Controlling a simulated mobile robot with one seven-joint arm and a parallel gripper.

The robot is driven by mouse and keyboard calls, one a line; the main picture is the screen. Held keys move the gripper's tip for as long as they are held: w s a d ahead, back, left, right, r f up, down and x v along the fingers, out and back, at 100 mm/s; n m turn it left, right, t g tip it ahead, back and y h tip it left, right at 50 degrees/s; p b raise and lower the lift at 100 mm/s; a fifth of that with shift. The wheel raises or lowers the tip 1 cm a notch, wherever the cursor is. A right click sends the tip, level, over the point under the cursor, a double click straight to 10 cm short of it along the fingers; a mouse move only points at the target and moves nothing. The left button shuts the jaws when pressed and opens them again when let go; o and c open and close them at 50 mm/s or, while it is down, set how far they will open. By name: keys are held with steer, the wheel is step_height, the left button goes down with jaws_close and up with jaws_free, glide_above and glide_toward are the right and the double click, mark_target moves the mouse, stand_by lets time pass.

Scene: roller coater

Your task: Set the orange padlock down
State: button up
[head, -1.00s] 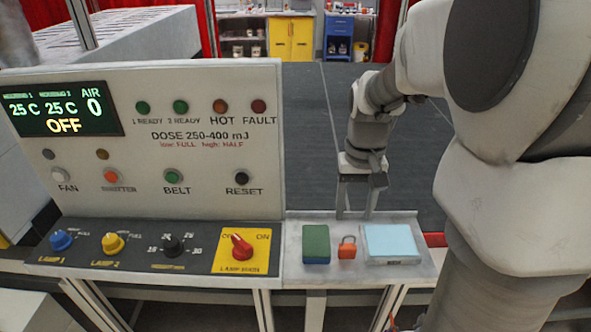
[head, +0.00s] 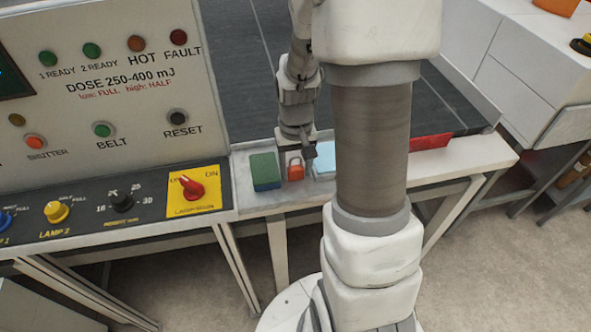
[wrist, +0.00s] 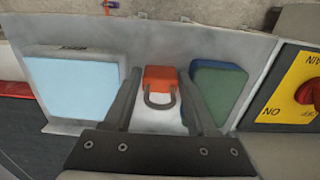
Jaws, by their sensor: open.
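The orange padlock (head: 295,170) lies on the light grey shelf (head: 246,201), between a green-topped block (head: 265,170) and a light blue pad (head: 325,158). In the wrist view the padlock (wrist: 159,74) shows its orange body and grey shackle, with the shackle towards my gripper. My gripper (head: 298,152) is open, low over the shelf at the padlock. In the wrist view its two fingers (wrist: 160,84) lie on either side of the padlock, with gaps visible. I cannot tell how far the fingertips are above the shelf.
The control panel (head: 125,155) stands left of the shelf, with a red rotary switch (head: 192,186) on a yellow plate nearest. The green-topped block and blue pad leave little room beside the fingers. A red piece (head: 431,141) lies further right. The dark belt (head: 245,75) is behind.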

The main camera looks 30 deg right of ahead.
steer(key=shift+f, duration=0.1)
jaws_close()
stand_by(0.4)
